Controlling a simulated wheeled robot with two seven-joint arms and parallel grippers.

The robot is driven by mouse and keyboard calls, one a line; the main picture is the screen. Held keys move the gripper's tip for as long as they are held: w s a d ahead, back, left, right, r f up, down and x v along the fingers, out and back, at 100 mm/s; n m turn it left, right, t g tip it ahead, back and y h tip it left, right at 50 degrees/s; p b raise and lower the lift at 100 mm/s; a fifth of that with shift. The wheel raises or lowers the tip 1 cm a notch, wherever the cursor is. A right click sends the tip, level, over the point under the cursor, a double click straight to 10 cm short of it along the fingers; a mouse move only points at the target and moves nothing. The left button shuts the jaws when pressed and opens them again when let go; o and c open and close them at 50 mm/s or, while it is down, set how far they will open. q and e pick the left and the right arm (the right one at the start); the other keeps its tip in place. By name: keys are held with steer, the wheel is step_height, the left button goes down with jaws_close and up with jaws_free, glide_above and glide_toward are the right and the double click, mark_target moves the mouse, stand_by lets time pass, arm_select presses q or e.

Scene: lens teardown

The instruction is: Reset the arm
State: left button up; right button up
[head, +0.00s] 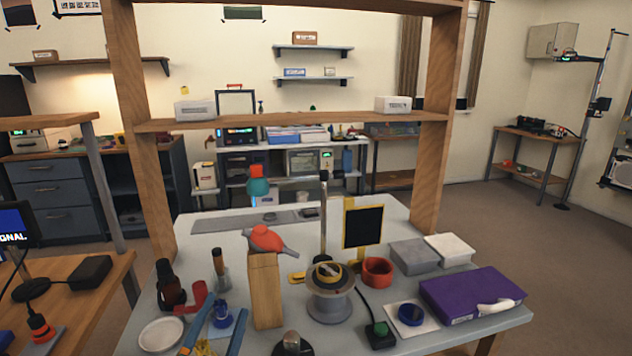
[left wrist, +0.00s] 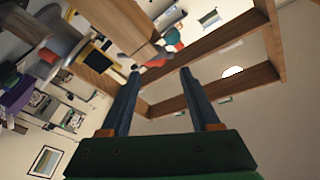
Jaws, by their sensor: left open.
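My left gripper (head: 226,304) reaches in at the lower left of the head view, over the front of the grey table (head: 375,335). Its two blue fingers are apart, with a small blue jar (head: 221,316) seen between them; I cannot tell the height difference. In the left wrist view the same gripper (left wrist: 160,71) has its fingers spread, with nothing held. The fingers point toward the wooden shelf frame (left wrist: 195,103) and wall, which appear tilted. My right gripper is not in view.
A wooden block (head: 265,290) topped by a red-and-grey object (head: 268,239) stands near the fingers. A spool (head: 331,300), red ring (head: 377,271), purple case (head: 470,294), dark bottle (head: 170,285) and white dish (head: 161,334) crowd the table. Shelf posts (head: 142,130) rise behind.

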arm_select(q)
steer(key=s+a+f+n+g+y, duration=0.1)
steer(key=s+a+f+n+g, duration=0.15)
steer(key=s+f+g, duration=0.45)
steer(key=s+a+f+n+g+y, duration=0.1)
steer(key=s+a+f+n+g, duration=0.15)
steer(key=f, duration=0.85)
steer(key=s+d+f+g+h, duration=0.1)
steer(key=s+d+f+g, duration=0.2)
steer(key=s, duration=0.4)
steer(key=s+f+g, duration=0.4)
steer(key=s+f, duration=0.1)
steer(key=s, duration=0.2)
step_height(320, 180, down, 14)
steer(key=s+p, duration=0.2)
steer(key=p, duration=0.1)
steer(key=s+a+f+g+p, duration=0.1)
steer(key=s+a+f+g, duration=0.1)
steer(key=s+f, duration=0.5)
steer(key=s, duration=0.4)
steer(key=shift+s+f, duration=0.3)
steer(key=shift+f, duration=0.1)
steer(key=shift+d, duration=0.1)
